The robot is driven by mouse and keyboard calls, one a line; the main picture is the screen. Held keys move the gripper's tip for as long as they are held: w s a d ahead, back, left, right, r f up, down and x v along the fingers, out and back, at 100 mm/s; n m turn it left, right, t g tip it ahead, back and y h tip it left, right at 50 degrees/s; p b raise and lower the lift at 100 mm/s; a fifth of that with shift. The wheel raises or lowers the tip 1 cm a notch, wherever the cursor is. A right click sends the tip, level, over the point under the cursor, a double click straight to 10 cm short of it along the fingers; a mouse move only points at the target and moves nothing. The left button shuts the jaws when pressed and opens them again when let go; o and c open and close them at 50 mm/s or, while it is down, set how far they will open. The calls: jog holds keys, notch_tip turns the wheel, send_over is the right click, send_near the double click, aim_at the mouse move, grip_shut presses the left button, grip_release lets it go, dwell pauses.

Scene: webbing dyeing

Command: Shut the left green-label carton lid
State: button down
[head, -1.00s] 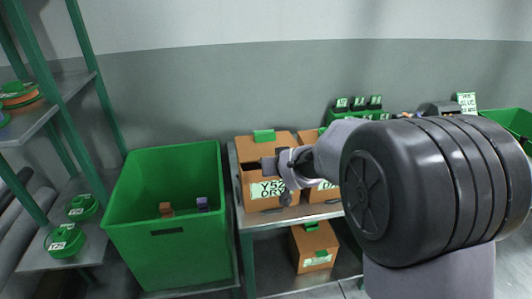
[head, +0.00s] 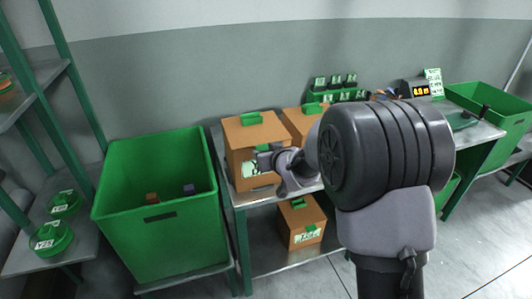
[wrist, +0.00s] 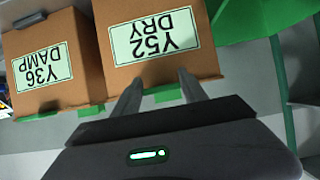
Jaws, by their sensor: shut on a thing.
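The left carton (head: 240,165) is a brown box on the table, with a green tab (head: 250,118) on its lid (head: 255,135). The lid looks down, with no dark gap showing; I cannot tell if it is fully seated. In the wrist view the carton (wrist: 207,62) appears upside down, its green-edged label (wrist: 155,37) reading "Y52 DRY". My gripper (head: 264,160) is at the carton's front; in the wrist view its fingers (wrist: 158,86) stand either side of a green tab (wrist: 165,94) at the carton's edge, shut on it. The gripper hides part of the front.
A second carton (head: 297,122), labelled "Y36 DAMP" (wrist: 43,67) in the wrist view, stands close on the right. A large green bin (head: 165,235) stands left of the table. Another carton (head: 290,225) sits on the lower shelf. Green-labelled racks (head: 333,93) stand behind.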

jog(key=c, duration=0.8)
grip_release()
jog(key=shift+s+f, duration=0.15)
jog(key=shift+f, duration=0.35)
jog(key=shift+c, duration=0.2)
jog(key=shift+o, duration=1.2)
jog(key=shift+a, duration=0.1)
jog(key=shift+r, duration=0.2)
jog(key=p+v, duration=0.5)
jog(key=v, duration=1.2)
jog(key=shift+r, duration=0.25)
